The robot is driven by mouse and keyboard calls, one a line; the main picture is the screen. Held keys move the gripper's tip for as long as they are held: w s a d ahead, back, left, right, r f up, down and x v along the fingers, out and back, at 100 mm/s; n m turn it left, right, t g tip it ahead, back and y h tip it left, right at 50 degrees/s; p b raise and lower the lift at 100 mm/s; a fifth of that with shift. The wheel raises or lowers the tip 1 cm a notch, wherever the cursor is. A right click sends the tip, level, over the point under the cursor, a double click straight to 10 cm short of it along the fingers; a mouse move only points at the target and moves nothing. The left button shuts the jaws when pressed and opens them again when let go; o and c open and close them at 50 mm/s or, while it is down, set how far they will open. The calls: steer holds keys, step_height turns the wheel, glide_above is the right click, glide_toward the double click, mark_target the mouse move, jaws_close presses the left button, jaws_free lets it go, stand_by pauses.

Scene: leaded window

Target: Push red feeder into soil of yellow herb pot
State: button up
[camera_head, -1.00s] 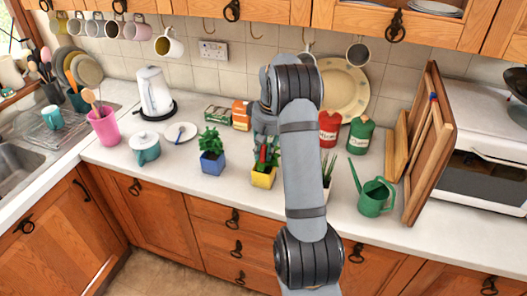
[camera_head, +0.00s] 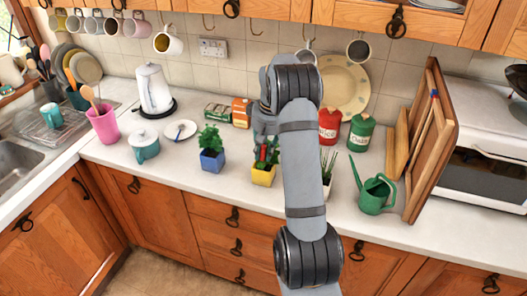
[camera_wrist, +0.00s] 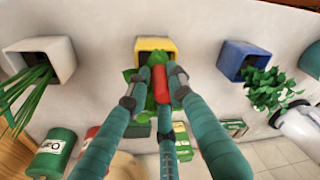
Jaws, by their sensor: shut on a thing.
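The yellow herb pot (camera_head: 262,176) stands on the counter in the head view, partly behind my arm. In the wrist view its yellow rim (camera_wrist: 168,43) is at the top middle, with green leaves around the fingertips. My gripper (camera_wrist: 160,76) is shut on the red feeder (camera_wrist: 160,88), which sits between its teal fingers over the pot's plant. A little red of the feeder also shows in the head view (camera_head: 263,155), low among the leaves. The feeder's lower end is hidden, so I cannot tell whether it is in the soil.
A blue herb pot (camera_head: 211,161) stands to the left and a white pot (camera_head: 326,185) to the right, partly behind my arm. A green watering can (camera_head: 374,195) is farther right. Red (camera_head: 329,126) and green (camera_head: 361,132) canisters stand behind. The counter's front strip is clear.

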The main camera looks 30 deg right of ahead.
mark_target(264, 163)
steer(key=shift+f+b, duration=1.45)
steer(key=shift+f, duration=0.3)
steer(key=o, duration=0.9)
steer(key=shift+r, duration=0.1)
steer(key=shift+o, duration=0.6)
step_height(264, 163, up, 12)
steer(key=s, duration=0.2)
steer(key=shift+d, duration=0.2)
